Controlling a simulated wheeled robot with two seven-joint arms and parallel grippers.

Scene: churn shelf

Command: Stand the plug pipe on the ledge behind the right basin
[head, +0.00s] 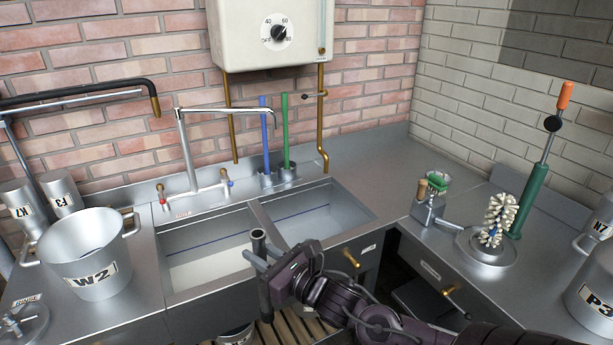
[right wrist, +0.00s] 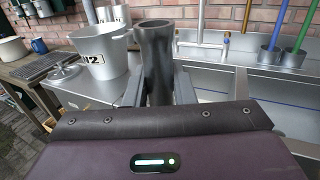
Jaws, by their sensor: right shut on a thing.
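The plug pipe (head: 258,240), a grey open-topped tube, is upright in my right gripper (head: 262,262), in front of the divider between the basins. In the right wrist view the pipe (right wrist: 154,55) stands between the two fingers, which are shut on it. My left gripper is not in view.
A mixer tap (head: 190,155) rises behind the left basin (head: 205,250). A W2 pot (head: 90,255) stands on the left counter. A brass pipe (head: 323,120) runs down near the ledge's right part. A brush stand (head: 490,240) is on the right counter.

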